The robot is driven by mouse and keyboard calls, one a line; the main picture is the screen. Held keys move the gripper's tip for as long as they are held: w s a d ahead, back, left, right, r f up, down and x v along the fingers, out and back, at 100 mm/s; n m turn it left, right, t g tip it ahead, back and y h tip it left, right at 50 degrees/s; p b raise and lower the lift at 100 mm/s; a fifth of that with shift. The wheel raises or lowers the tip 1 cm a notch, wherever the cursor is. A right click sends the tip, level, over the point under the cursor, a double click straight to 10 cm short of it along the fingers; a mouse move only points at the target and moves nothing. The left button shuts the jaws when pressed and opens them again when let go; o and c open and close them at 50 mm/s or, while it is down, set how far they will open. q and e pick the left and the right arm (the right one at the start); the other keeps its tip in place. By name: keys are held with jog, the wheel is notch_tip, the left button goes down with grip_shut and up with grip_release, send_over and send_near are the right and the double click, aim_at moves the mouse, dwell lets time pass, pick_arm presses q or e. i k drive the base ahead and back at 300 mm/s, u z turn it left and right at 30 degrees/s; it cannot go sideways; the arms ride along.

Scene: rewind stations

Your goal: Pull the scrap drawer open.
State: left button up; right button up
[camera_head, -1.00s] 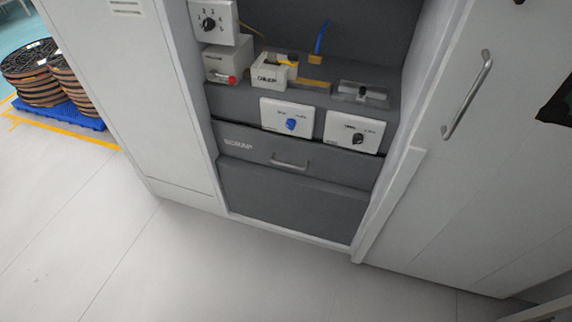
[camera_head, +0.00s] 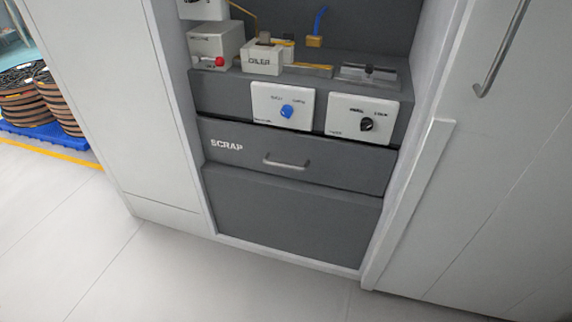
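The scrap drawer (camera_head: 340,164) is a dark grey front with white SCRAP lettering at its left. It sits below the station's shelf and looks closed, flush with the panel under it. Its silver bar handle (camera_head: 286,164) is at the middle of the front, with nothing touching it. Neither of my grippers is in view.
Above the drawer are a white panel with a blue knob (camera_head: 284,106) and one with a black knob (camera_head: 362,119). White cabinet sides flank the recess. A tall door handle (camera_head: 503,50) is at the right. The light floor (camera_head: 210,285) in front is clear.

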aim_at(306, 156)
jog(key=z, duration=0.45)
jog(key=k, duration=0.3)
jog(key=u, duration=1.35)
jog(key=i, duration=1.15)
jog(key=z, duration=0.35)
